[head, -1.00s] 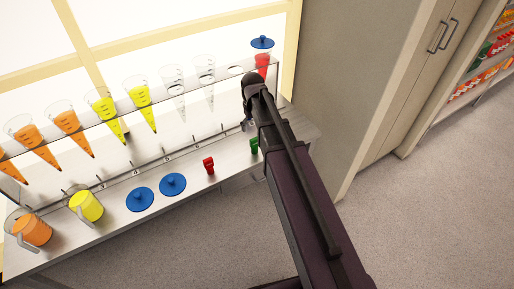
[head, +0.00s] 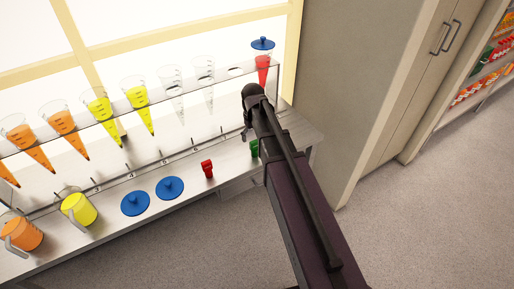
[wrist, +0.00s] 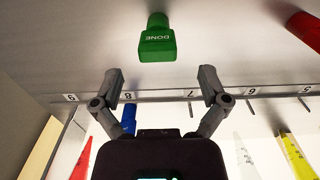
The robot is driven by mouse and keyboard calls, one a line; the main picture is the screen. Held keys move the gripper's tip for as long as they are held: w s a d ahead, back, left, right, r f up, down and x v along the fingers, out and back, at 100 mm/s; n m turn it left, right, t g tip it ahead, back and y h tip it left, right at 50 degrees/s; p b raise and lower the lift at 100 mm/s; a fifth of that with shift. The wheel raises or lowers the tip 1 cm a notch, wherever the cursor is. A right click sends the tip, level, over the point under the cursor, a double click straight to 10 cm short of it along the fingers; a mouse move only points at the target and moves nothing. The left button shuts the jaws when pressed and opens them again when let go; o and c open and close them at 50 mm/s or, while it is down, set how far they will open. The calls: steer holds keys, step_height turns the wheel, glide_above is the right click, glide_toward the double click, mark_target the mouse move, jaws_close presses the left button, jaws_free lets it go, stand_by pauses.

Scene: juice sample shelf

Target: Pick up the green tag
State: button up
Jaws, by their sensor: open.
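The green tag (wrist: 157,42) shows in the wrist view at the top middle, with the word DONE on it. It stands on the grey counter, beyond my open fingertips. My gripper (wrist: 159,80) is open and empty, with its two fingers spread apart and the tag apart from them. In the head view the green tag (head: 255,148) is partly hidden behind my arm. My gripper (head: 247,130) is above the counter near the tag there, and its fingers are mostly hidden.
A red tag (head: 207,169) stands left of the green one. Two blue lids (head: 169,188) and yellow (head: 79,209) and orange jugs (head: 22,234) stand further left. A rack (head: 190,92) with cones runs along the back. A blue object (wrist: 129,118) is near the left finger.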

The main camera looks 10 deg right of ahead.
mark_target(254, 141)
steer(key=shift+f, duration=0.1)
steer(key=shift+d+f+b, duration=0.15)
steer(key=shift+f+b, duration=2.4)
steer(key=shift+b, duration=0.05)
steer(key=c, duration=1.1)
